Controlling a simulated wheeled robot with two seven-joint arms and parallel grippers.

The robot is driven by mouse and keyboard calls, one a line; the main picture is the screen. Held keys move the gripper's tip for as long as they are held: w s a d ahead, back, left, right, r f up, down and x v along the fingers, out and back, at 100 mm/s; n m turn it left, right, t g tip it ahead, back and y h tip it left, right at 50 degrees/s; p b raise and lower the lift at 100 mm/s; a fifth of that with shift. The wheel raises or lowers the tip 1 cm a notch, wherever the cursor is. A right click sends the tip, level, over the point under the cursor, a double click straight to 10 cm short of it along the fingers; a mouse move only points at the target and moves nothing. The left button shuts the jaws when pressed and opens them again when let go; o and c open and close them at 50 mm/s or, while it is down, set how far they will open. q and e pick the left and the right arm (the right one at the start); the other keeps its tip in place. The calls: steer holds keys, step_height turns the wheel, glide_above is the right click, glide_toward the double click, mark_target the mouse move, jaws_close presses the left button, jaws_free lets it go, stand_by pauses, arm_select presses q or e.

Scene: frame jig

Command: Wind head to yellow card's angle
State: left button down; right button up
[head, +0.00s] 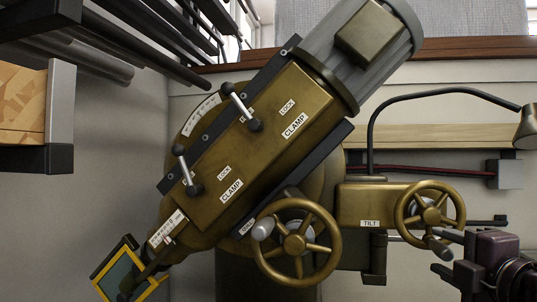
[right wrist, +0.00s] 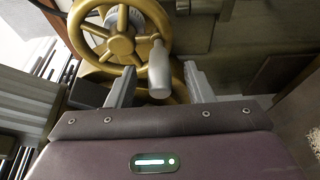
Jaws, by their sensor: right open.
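The brass-coloured machine head (head: 262,150) leans over, with its grey motor end (head: 385,55) at upper right and its lower end at lower left. Two clamp levers (head: 240,107) sit on its face. A white scale (head: 203,113) shows partly behind it; its reading is too small to tell. The brass handwheel (head: 430,215) beside the TILT label has a grey handle (right wrist: 160,68). My right gripper (head: 444,254) is open at this handle; in the right wrist view its fingers (right wrist: 160,84) stand either side of it. A yellow-edged panel (head: 97,274) is at lower left; I cannot tell whether it is the card.
A second brass handwheel (head: 296,242) stands left of the TILT wheel. A lamp on a bent black arm (head: 440,93) arches above the TILT wheel. Dark bars (head: 130,45) fill the upper left, and a wooden block with a grey end (head: 60,100) juts in at left.

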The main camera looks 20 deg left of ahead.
steer(key=shift+w+a, duration=0.15)
steer(key=shift+w, duration=0.25)
steer(key=shift+s, duration=0.1)
jaws_close()
stand_by(0.3)
